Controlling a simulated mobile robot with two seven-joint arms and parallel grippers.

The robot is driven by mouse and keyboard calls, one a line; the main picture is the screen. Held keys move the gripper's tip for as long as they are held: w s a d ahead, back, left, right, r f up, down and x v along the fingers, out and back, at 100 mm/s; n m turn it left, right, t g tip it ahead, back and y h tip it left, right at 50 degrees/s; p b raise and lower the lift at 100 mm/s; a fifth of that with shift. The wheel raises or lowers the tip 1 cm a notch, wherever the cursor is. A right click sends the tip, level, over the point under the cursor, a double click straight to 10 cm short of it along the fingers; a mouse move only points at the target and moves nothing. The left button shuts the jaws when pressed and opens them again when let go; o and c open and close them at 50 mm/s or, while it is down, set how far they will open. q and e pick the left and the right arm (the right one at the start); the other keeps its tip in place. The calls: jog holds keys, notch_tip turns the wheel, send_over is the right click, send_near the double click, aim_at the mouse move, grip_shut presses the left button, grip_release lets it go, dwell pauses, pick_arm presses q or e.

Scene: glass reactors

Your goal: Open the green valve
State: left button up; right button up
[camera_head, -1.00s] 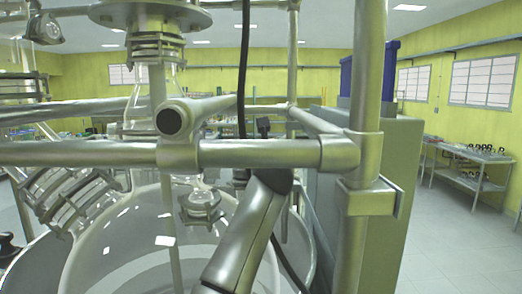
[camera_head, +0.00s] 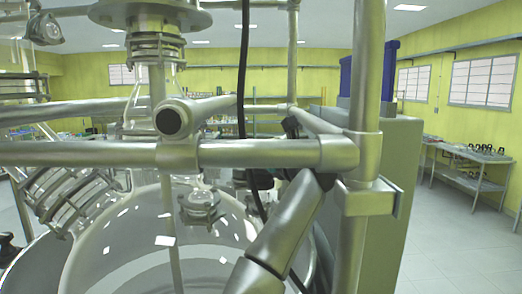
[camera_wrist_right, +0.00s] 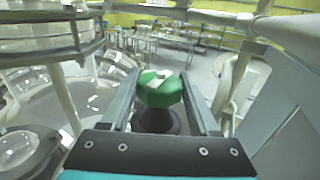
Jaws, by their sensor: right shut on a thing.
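The green valve (camera_wrist_right: 155,97) is a faceted green knob with a white top, on a dark stem, in the middle of the right wrist view. My right gripper (camera_wrist_right: 161,77) has one finger on each side of the knob and is shut on it. In the head view my right arm rises from the bottom centre toward the steel frame, and the bars partly hide its far end. The valve cannot be made out in the head view. My left gripper is not in view.
A steel pipe frame (camera_head: 260,153) crosses close in front of my right arm. A large glass reactor vessel (camera_head: 120,245) stands at the lower left. A black cable (camera_head: 243,75) hangs by the frame. A grey cabinet (camera_head: 390,170) is to the right, with open floor beyond.

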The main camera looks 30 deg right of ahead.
dwell(0.3)
jog(key=o, duration=1.4)
